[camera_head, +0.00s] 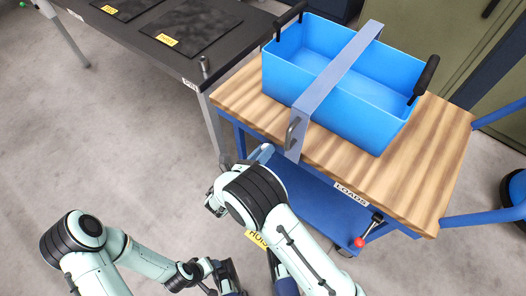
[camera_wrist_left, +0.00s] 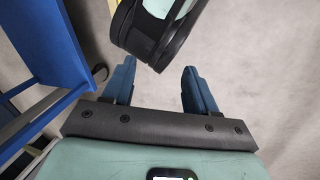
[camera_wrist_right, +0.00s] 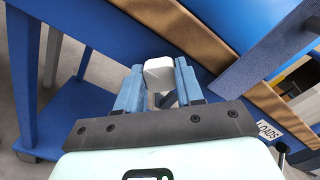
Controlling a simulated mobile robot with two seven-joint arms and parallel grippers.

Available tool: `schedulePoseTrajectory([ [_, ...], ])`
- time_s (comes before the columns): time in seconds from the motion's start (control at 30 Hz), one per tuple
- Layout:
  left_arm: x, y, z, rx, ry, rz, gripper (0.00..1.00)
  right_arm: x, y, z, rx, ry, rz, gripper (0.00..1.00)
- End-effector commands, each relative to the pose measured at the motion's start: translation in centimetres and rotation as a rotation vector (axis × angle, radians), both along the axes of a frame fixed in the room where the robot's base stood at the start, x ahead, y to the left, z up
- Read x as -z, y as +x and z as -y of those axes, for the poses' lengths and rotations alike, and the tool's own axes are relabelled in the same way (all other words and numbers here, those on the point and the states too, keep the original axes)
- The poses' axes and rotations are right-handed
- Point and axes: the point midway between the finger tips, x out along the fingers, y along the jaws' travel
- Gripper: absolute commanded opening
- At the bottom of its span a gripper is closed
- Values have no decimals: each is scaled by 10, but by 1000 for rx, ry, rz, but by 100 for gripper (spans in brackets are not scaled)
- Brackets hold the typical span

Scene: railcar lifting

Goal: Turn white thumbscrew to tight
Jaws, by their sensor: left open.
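The white thumbscrew (camera_wrist_right: 160,72) shows in the right wrist view as a small pale block between my right fingers, by the blue frame of the wooden-topped table. My right gripper (camera_wrist_right: 160,86) is narrowed on it, with a finger touching each side. In the head view my right gripper (camera_head: 261,153) is at the table's near left edge, below the strap's end, and the thumbscrew is hidden there. My left gripper (camera_wrist_left: 160,84) is open and empty, pointing at a dark and mint link of my own arm. In the head view it is low at the bottom edge (camera_head: 228,280).
A blue tub (camera_head: 340,85) with black handles stands on the wooden table (camera_head: 435,150), with a grey strap (camera_head: 335,75) across it. A red-knobbed lever (camera_head: 360,242) sticks out at the front. A dark table (camera_head: 150,50) stands at the upper left. Floor at left is clear.

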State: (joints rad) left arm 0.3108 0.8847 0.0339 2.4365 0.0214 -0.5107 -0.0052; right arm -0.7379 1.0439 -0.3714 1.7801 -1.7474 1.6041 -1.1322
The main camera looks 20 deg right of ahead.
Motion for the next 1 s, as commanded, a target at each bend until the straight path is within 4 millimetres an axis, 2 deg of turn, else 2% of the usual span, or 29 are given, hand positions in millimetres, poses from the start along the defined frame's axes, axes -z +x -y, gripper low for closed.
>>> schedulePoseTrajectory([
  [0.47,-3,-4,2,4,-5,-10,57,-1,-1,0,-1,81,105,6],
  [1.0,-9,-11,6,13,-15,-30,57,-1,-2,0,-1,382,490,6],
])
